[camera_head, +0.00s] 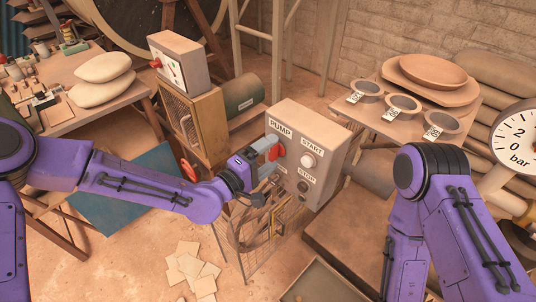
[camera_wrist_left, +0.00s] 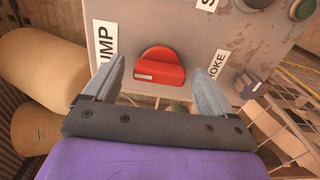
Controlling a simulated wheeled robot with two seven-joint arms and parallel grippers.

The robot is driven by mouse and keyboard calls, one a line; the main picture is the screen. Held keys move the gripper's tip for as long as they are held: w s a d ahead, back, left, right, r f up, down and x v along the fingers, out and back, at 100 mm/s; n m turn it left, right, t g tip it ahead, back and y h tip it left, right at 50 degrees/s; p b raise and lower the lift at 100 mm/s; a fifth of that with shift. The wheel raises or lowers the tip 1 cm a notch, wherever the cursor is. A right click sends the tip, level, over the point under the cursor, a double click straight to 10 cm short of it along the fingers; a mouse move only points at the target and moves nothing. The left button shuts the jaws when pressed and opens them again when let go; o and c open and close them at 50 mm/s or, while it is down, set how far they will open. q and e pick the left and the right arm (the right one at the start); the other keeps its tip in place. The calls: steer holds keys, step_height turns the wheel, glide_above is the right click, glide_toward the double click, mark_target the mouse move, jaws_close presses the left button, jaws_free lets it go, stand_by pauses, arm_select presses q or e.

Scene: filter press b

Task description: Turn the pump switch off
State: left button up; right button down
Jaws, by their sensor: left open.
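The pump switch (camera_head: 275,151) is a red rotary knob on the front of a grey control box (camera_head: 330,140), under a PUMP label. In the left wrist view the red knob (camera_wrist_left: 160,70) shows between my fingertips, with its bar lying roughly across the picture. My left gripper (camera_head: 264,156) is open at the knob, one finger on either side of it in the left wrist view (camera_wrist_left: 160,75). I cannot tell whether the fingers touch it. My right arm shows at the right of the head view, but its gripper is not seen.
A white START button (camera_head: 308,160) and a dark STOP button (camera_head: 303,186) sit right of the knob. A wire basket (camera_head: 250,235) is below the box. A table (camera_head: 440,107) with bowls stands at the right. Paper sheets (camera_head: 190,267) lie on the floor.

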arm_select(q)
steer(key=b+v, duration=0.1)
steer(key=v, duration=0.9)
steer(key=shift+a, duration=0.1)
steer(key=s+a+f+g+y, duration=0.2)
steer(key=a+f+y, duration=0.3)
steer(key=f, duration=0.4)
steer(key=s+a+f+g+y, duration=0.1)
steer(key=s+a+f+y, duration=0.25)
steer(key=f, duration=0.65)
steer(key=s+a+f+m+g+y, duration=0.1)
steer(key=s+a+f+g+y, duration=0.2)
steer(key=s+a+f, duration=0.3)
steer(key=s+a+f+m+g+y, duration=0.1)
steer(key=s+a+f+g+y, duration=0.2)
steer(key=s, duration=1)
steer(key=shift+s+a+f+g+y, duration=0.25)
steer(key=shift+a+f+y, duration=0.6)
steer(key=shift+a+f, duration=1.45)
